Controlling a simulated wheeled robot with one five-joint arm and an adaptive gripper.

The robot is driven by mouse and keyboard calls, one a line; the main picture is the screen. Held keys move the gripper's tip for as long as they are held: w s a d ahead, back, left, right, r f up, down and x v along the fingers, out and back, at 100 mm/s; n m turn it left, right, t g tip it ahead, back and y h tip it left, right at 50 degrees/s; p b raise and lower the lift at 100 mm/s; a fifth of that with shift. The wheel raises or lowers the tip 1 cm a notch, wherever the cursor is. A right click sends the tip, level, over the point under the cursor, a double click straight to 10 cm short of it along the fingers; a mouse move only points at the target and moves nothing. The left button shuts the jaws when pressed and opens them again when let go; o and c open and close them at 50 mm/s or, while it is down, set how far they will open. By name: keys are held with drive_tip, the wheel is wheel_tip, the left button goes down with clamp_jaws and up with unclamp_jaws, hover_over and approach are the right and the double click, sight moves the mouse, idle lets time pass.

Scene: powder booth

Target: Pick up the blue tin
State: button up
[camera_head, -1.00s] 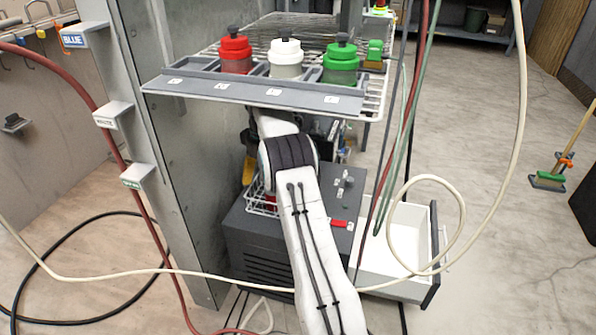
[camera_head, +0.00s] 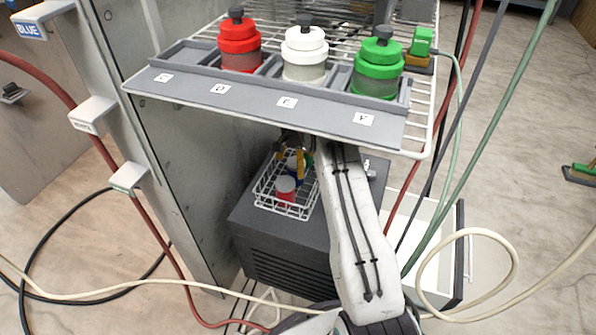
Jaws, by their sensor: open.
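The blue tin (camera_head: 297,175) is partly visible in a white wire basket (camera_head: 268,205) on top of a dark grey cabinet. It stands just behind a red tin with a pale lid (camera_head: 285,190). My gripper (camera_head: 291,160) is open, its yellow fingers pointing down at the blue tin's top. Whether the fingers touch the tin cannot be told. The shelf above hides my wrist, and a green item (camera_head: 309,160) shows partly beside the gripper.
A wire shelf just above my arm bears a grey tray (camera_head: 250,102) with red (camera_head: 239,45), white (camera_head: 304,52) and green (camera_head: 378,70) hoppers. A metal panel (camera_head: 190,150) stands left. Hoses hang at right, near a white open drawer (camera_head: 437,275).

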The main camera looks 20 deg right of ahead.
sight(296, 173)
drive_tip(key=shift+s+a+f+b, duration=0.15)
drive_tip(key=shift+f+b, duration=0.6)
drive_tip(key=shift+f, duration=0.55)
drive_tip(key=shift+a+f+b, duration=0.15)
drive_tip(key=shift+f+b, duration=0.55)
drive_tip(key=shift+f, duration=0.55)
drive_tip(key=shift+c, duration=0.2)
drive_tip(key=c, duration=1.3)
drive_tip(key=shift+r, duration=0.2)
